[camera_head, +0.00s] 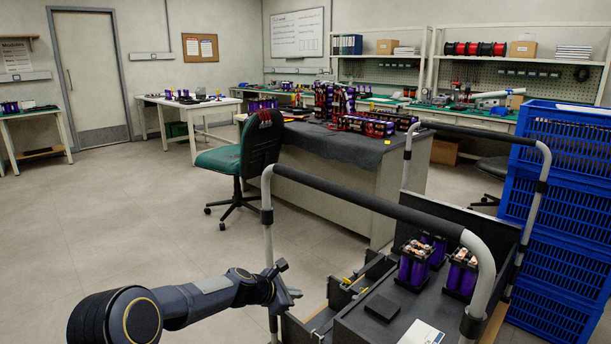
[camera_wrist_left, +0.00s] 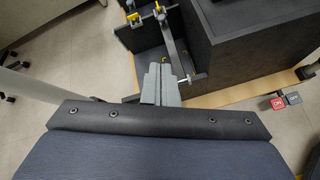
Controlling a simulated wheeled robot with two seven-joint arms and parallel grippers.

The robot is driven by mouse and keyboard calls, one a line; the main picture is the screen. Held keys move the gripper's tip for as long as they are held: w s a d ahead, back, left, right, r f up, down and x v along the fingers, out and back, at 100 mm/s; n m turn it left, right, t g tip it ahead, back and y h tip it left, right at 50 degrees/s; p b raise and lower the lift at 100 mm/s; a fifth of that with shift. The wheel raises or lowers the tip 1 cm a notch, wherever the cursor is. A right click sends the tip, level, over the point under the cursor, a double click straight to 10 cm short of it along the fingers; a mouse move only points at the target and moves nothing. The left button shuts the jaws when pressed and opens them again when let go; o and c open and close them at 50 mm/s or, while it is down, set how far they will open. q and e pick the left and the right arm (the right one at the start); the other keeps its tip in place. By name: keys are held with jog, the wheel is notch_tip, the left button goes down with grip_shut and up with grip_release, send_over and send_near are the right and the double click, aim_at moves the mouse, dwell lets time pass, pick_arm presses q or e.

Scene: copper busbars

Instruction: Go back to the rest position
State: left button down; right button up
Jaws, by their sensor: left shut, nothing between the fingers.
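My left arm comes in from the bottom left in the head view. Its gripper (camera_head: 292,294) is shut and empty, beside the left side of the cart (camera_head: 460,213), close to its handle post. In the left wrist view the two grey fingers (camera_wrist_left: 160,86) are together with nothing between them. They point toward an open dark compartment (camera_wrist_left: 150,62) with yellow clips (camera_wrist_left: 134,17). I cannot tell how far apart the fingertips and the compartment are. My right gripper is not in view.
Purple battery modules (camera_head: 415,265) stand on the cart top, near a white label sheet (camera_head: 421,334). The cart's padded handle (camera_head: 370,203) arches over its near side. Blue crates (camera_head: 560,200) are stacked at right. A green chair (camera_head: 218,158) stands before the grey-covered table (camera_head: 345,150). Floor at left is clear.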

pick_arm(q)
jog(key=s+a+r+m+y, duration=0.1)
jog(key=s+a+r+m, duration=0.6)
jog(key=s, duration=0.4)
jog(key=s+a+r+m, duration=0.4)
jog(key=s+a+r, duration=0.3)
jog(key=s, duration=0.5)
jog(key=s+a+f+m+g+y, duration=0.15)
jog(key=s+m, duration=0.35)
jog(key=s, duration=0.7)
jog(key=s+a+f+m+y, duration=0.2)
jog(key=s+f+m, duration=0.15)
jog(key=s, duration=0.85)
notch_tip(320, 180, up, 31)
jog(key=p, duration=3)
jog(key=shift+f+m+p, duration=0.2)
jog(key=shift+m+p, duration=0.1)
jog(key=shift+m, duration=0.05)
